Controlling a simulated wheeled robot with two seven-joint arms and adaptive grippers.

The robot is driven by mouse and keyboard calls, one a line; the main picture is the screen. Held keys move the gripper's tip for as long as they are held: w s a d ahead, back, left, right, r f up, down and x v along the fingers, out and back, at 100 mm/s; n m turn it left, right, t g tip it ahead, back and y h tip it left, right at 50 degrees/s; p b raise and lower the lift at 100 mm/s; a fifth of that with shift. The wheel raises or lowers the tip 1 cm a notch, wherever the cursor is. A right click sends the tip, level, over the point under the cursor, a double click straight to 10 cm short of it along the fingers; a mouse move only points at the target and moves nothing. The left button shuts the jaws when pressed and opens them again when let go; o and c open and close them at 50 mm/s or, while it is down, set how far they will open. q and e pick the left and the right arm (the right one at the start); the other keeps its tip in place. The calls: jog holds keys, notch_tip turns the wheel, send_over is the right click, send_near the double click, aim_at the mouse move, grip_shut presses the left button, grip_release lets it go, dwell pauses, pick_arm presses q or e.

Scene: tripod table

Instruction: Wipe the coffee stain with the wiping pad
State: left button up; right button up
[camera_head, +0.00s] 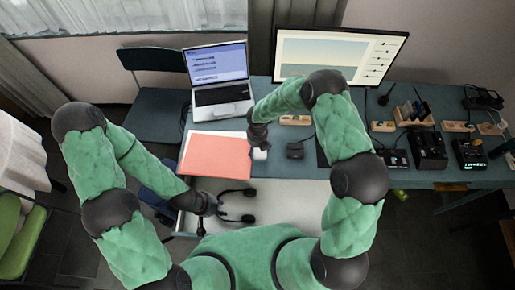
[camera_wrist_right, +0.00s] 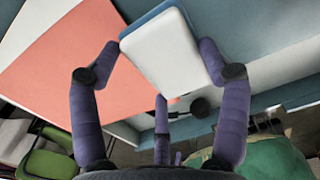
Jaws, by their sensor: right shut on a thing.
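The wiping pad is a white block with a blue layer along one edge. It fills the top middle of the right wrist view (camera_wrist_right: 165,50), and its small white end shows in the head view (camera_head: 260,154). My right gripper (camera_head: 259,142) is shut on it, over the desk beside the red folder; its purple fingers (camera_wrist_right: 165,75) touch the pad's sides. My left gripper (camera_head: 248,205) is open and empty, in front of the folder near the desk's front edge. I see no coffee stain in either view; the arm, hand and pad hide part of the desk.
The red folder (camera_head: 215,158) lies left of the pad. A laptop (camera_head: 222,85) and a monitor (camera_head: 338,56) stand behind. Several chargers and wooden holders crowd the desk's right side. A chair (camera_head: 155,95) stands at left.

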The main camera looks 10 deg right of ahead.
jog(key=shift+r+p, duration=0.6)
jog(key=shift+r, duration=0.55)
jog(key=shift+r+p, duration=1.25)
jog(key=shift+r, duration=0.3)
jog(key=shift+f, duration=0.1)
